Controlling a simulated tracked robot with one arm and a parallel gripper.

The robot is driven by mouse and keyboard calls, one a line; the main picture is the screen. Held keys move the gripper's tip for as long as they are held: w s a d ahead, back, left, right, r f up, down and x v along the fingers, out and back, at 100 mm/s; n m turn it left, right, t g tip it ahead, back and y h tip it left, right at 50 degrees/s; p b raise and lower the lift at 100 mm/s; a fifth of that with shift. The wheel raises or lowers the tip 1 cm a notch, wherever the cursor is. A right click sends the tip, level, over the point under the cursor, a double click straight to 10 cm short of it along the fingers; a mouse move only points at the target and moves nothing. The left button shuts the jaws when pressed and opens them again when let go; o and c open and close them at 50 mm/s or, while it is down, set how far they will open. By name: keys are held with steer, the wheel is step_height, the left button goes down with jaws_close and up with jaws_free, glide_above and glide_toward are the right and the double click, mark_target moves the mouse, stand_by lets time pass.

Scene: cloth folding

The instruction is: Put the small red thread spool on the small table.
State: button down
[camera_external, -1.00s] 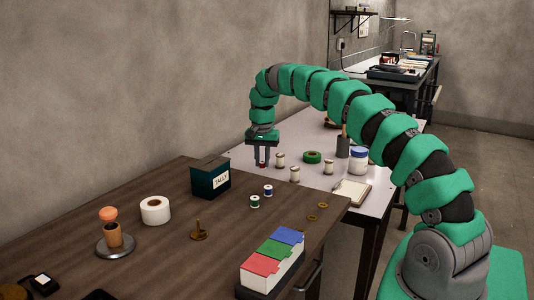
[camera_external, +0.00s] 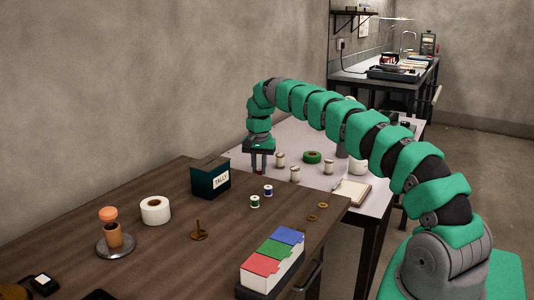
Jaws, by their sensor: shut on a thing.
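Only a little of the red shows between the fingertips; the rest is hidden by the fingers. The spool is at or just above the tabletop; I cannot tell whether it touches.
Pale spools (camera_external: 280,159) and a green ring-shaped roll (camera_external: 312,157) stand right of my gripper. A dark tally box (camera_external: 210,178) is close at front left. The brown table (camera_external: 165,245) holds a green spool (camera_external: 255,202), a blue spool (camera_external: 268,191) and a white roll (camera_external: 155,210).

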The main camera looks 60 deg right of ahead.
steer(key=c, duration=1.3)
jaws_free()
step_height(320, 180, up, 12)
steer(key=shift+p, duration=1)
